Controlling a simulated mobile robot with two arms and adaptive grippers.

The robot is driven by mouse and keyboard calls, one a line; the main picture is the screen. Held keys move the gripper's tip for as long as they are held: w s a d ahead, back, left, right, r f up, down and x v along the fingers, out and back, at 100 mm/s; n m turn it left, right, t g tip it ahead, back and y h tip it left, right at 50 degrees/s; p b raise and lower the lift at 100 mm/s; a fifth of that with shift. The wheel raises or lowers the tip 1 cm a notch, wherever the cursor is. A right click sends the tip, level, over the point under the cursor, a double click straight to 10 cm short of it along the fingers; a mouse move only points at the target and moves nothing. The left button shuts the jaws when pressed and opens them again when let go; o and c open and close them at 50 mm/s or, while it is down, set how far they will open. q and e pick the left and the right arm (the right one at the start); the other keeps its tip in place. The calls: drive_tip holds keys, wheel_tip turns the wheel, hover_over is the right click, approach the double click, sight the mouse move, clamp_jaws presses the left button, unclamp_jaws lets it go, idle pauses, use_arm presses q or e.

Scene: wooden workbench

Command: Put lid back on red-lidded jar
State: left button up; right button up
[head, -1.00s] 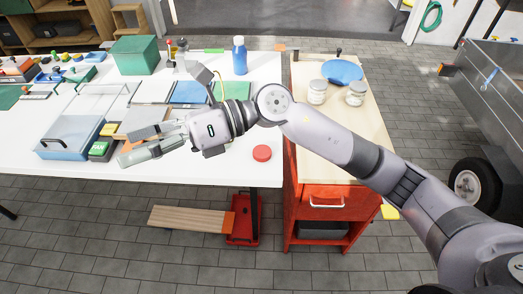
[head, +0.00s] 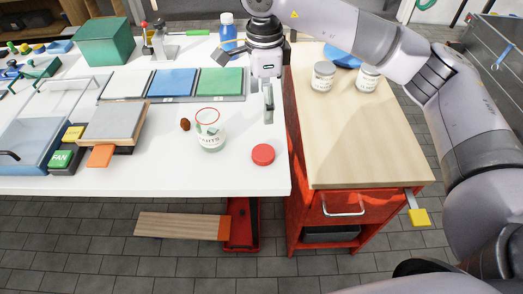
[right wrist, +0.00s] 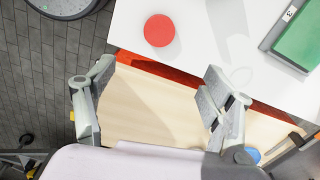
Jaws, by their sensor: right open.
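The red lid (head: 263,154) lies flat on the white table near its front right corner. It also shows in the right wrist view (right wrist: 159,30), ahead of the fingertips. An open glass jar (head: 211,140) with a red rim and a printed label stands upright to the lid's left and farther back. My right gripper (head: 268,105) points down near the table's right edge, behind the lid. In the right wrist view its two fingers (right wrist: 158,72) are spread with nothing between them. My left gripper is not in view.
A small brown object (head: 185,124) lies left of the jar. Behind are a panel tray (head: 243,98) and blue bottle (head: 227,32). A wood-topped red cart (head: 355,140) adjoins on the right, bearing two jars (head: 323,76) (head: 368,78). Table around the lid is clear.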

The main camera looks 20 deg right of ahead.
drive_tip(key=p, duration=0.1)
hover_over(263, 152)
wheel_tip(263, 152, down, 11)
drive_tip(key=shift+f, duration=0.2)
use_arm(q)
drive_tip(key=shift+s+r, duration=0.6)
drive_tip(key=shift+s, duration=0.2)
use_arm(e)
drive_tip(key=shift+f, duration=0.5)
drive_tip(key=shift+s+f+p, duration=0.1)
drive_tip(key=shift+f+p, duration=0.6)
drive_tip(key=shift+f, duration=1.9)
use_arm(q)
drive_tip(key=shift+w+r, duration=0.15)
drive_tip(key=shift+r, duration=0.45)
use_arm(e)
drive_tip(key=c, duration=0.8)
